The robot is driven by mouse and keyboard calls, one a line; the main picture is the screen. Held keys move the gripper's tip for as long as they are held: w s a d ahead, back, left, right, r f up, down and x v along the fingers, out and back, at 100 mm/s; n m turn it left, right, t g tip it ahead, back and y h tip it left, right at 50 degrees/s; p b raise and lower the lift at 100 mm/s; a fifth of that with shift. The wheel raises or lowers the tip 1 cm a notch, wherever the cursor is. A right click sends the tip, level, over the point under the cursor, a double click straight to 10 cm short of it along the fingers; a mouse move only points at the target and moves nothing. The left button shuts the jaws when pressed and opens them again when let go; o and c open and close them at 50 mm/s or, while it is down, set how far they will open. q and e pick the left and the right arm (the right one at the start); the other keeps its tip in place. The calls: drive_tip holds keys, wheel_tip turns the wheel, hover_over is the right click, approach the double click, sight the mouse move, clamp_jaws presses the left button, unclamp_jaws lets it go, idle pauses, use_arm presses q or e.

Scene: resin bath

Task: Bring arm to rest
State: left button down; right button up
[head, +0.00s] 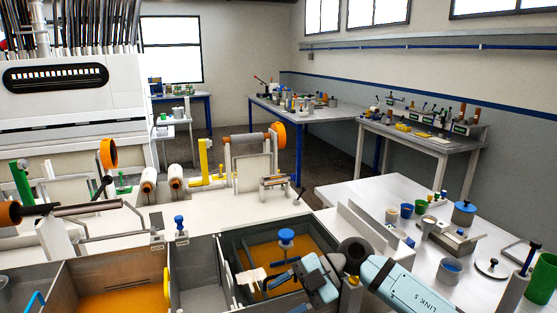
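My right arm (405,288) comes in from the lower right, light blue with dark joints. My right gripper (262,281) is low over the resin bath (221,268), pointing left. Its fingers are small and partly merge with pale parts in the bath, so I cannot tell whether they are open or shut. A blue knob (286,237) on a stem stands just behind the gripper. Amber resin (275,252) lies in the compartment under the gripper, and more amber resin (118,302) fills the left compartment. My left gripper is not in view.
A white table (380,190) at the right holds cups, a blue-lidded pot (464,213) and a tray (448,238). Rollers (148,186) and a yellow bracket (204,165) stand behind the bath. A large white machine (70,105) fills the left back. Benches stand farther back.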

drive_tip(key=s+d+f+m+t+h+p, duration=0.3)
drive_tip(key=s+d+f+m+t+h, duration=0.1)
drive_tip(key=s+d+f+m+t, duration=0.3)
drive_tip(key=s+d+f+m+t+h+p, duration=0.3)
drive_tip(key=s+d+f+m+t+h, duration=0.2)
drive_tip(key=s+d+f+m+t, duration=0.3)
drive_tip(key=s+d+f+m, duration=0.3)
drive_tip(key=s+f+m, duration=0.4)
drive_tip(key=m, duration=0.4)
drive_tip(key=shift+s+f+h, duration=0.3)
drive_tip(key=shift+s+f, duration=0.1)
drive_tip(key=shift+f, duration=0.15)
